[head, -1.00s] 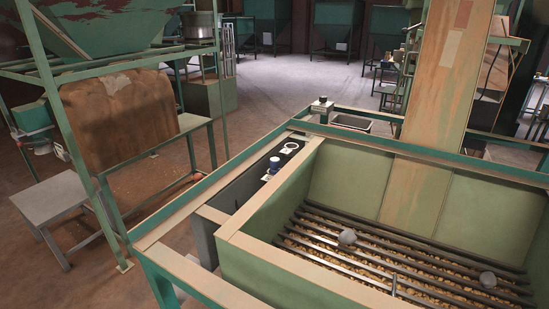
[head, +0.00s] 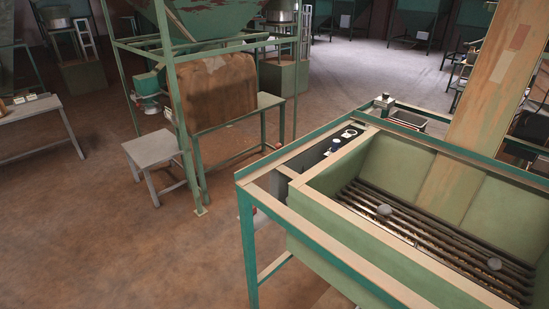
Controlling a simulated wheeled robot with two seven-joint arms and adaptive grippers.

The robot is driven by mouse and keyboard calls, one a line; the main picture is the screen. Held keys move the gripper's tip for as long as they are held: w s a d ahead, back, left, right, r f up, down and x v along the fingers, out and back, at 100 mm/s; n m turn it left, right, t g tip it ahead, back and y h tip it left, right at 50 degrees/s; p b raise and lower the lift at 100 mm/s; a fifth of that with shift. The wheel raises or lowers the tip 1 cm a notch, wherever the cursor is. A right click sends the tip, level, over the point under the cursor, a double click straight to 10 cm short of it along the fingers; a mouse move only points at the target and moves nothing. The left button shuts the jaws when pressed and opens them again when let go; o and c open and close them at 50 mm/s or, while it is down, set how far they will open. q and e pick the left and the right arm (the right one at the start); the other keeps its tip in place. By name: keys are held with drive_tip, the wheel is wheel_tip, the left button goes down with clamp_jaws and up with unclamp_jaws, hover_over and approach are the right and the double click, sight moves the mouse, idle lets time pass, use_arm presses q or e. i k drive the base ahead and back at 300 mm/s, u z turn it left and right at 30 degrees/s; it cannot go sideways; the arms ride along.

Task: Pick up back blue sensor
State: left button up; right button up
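Neither of my grippers is in view.
The hopper has a dark bar grate (head: 430,236) with two grey lumps on it. A grey stool (head: 152,150) stands by a green frame with a brown sack (head: 217,92). A table (head: 30,108) is at far left. The brown floor (head: 130,245) at front left is clear.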

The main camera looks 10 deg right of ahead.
sight(335, 143)
drive_tip(key=u, duration=0.45)
drive_tip(key=k, duration=0.65)
drive_tip(key=u, duration=0.65)
drive_tip(key=i, duration=1.75)
drive_tip(key=z, duration=0.25)
drive_tip(key=i, duration=2)
drive_tip(key=z, duration=0.65)
drive_tip(key=i, duration=1.3)
drive_tip(key=z, duration=1.9)
drive_tip(key=i, duration=1.1)
drive_tip(key=z, duration=0.9)
